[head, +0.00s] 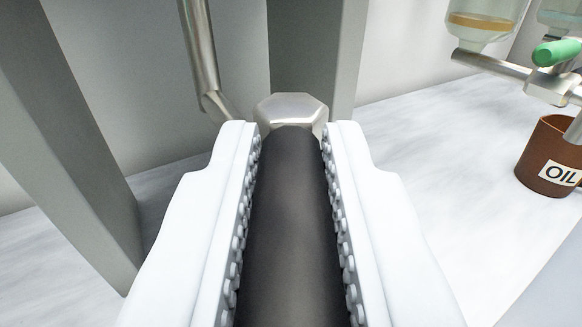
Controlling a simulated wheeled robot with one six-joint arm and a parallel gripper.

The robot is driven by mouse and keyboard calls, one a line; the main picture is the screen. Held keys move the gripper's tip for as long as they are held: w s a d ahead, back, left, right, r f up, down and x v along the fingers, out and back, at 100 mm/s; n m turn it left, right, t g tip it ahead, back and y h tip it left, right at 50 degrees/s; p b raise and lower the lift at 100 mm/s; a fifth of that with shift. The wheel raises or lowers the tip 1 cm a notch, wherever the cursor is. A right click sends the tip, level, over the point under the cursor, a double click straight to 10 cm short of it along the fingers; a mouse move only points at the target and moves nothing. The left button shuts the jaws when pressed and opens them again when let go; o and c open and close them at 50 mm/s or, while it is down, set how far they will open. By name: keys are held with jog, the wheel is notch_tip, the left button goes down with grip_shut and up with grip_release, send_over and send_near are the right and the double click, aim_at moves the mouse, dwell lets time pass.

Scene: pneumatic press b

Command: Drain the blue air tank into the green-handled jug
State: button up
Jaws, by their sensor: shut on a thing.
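My gripper (292,132) has its two white, ridged fingers shut on a dark grey cylinder (292,220), one finger along each side. The cylinder runs from the bottom of the picture to a silver hexagonal nut or cap (290,108) just beyond the fingertips. I cannot tell what the cylinder belongs to. No blue air tank shows. I see no jug with a green handle; the only green part is a lever (556,51) on a metal valve at the upper right.
Grey posts stand at the left (70,130) and behind the nut (318,50). A silver pipe (199,50) comes down left of the nut. A brown cup marked OIL (540,150) stands at the right, below metal piping and clear bowls (485,22). Pale floor between is clear.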

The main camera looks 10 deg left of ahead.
jog(key=shift+a+h, duration=0.15)
jog(key=shift+h, duration=0.15)
grip_shut()
jog(key=shift+a+m+h, duration=0.2)
jog(key=shift+m+h, duration=0.5)
jog(key=shift+h, duration=0.1)
jog(key=shift+w+a+m+g+h, duration=0.15)
jog(key=shift+a+m+h, duration=0.1)
jog(key=shift+m+h, duration=0.7)
jog(key=shift+s+a+m+g+h, duration=0.15)
jog(key=shift+m+h, duration=0.4)
jog(key=shift+h, duration=0.8)
jog(key=shift+w, duration=0.1)
jog(key=o, duration=0.9)
grip_release()
jog(key=shift+c, duration=0.2)
jog(key=v, duration=1.7)
jog(key=shift+a, duration=0.2)
